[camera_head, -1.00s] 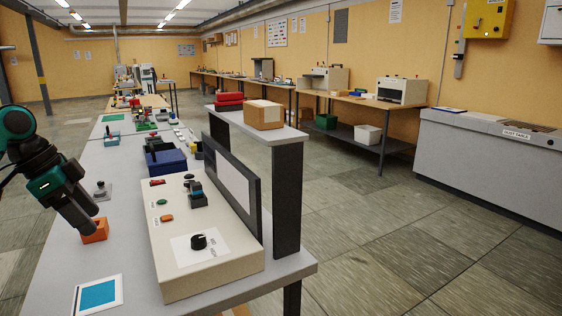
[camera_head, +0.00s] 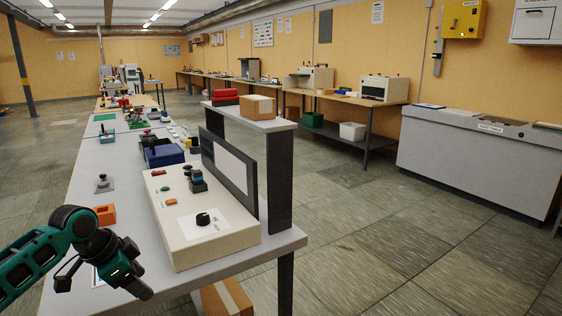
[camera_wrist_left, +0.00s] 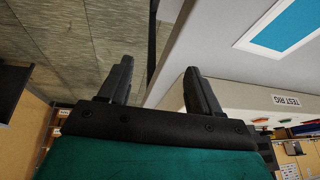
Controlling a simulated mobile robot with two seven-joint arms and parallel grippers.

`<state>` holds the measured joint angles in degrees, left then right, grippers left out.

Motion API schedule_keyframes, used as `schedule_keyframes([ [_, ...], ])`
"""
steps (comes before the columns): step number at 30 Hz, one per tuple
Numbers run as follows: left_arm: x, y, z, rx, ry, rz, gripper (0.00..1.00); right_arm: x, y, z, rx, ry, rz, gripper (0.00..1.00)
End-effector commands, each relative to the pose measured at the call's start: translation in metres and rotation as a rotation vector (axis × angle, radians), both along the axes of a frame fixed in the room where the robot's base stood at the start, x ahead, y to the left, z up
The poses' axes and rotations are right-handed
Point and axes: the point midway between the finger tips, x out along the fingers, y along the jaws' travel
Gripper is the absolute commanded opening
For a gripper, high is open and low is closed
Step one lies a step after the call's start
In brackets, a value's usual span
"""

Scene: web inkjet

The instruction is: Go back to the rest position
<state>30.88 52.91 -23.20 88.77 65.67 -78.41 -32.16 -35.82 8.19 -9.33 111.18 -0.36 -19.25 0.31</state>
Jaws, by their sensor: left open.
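My left gripper (camera_head: 140,288) hangs at the near end of the grey bench (camera_head: 120,185), low in the head view. In the left wrist view its two black fingers (camera_wrist_left: 160,82) are apart with nothing between them. In the head view the gripper and wrist partly cover a white card, whose blue square (camera_wrist_left: 290,26) shows in the left wrist view. My right gripper is in neither view.
An orange block (camera_head: 104,215) sits on the bench, apart from the gripper. A cream control box (camera_head: 205,232) labelled TEST RIG stands to the right of it. A cardboard box (camera_head: 222,298) is under the bench. The floor at right is clear.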

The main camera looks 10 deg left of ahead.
Motion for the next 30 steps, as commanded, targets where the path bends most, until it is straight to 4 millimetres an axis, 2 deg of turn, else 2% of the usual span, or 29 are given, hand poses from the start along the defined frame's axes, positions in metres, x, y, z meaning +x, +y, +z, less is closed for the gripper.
schedule_keyframes([
  [1,-0.004,-0.020,-0.028,-0.015,-0.009,0.006,0.63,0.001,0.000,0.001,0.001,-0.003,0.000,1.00],
  [6,-0.024,-0.076,-0.101,-0.066,-0.092,0.076,0.63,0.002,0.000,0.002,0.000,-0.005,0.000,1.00],
  [9,-0.046,-0.110,-0.136,-0.118,-0.151,0.131,0.63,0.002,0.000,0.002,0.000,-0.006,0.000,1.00],
  [12,-0.073,-0.140,-0.161,-0.172,-0.212,0.199,0.63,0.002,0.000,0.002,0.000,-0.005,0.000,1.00],
  [16,-0.113,-0.170,-0.181,-0.242,-0.293,0.301,0.63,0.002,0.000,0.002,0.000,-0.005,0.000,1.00],
  [21,-0.163,-0.191,-0.186,-0.305,-0.386,0.426,0.63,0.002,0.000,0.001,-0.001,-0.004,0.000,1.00],
  [25,-0.188,-0.195,-0.183,-0.323,-0.437,0.484,0.63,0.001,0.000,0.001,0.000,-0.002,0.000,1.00],
  [30,-0.200,-0.196,-0.179,-0.329,-0.465,0.511,0.63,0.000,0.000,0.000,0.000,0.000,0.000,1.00],
])
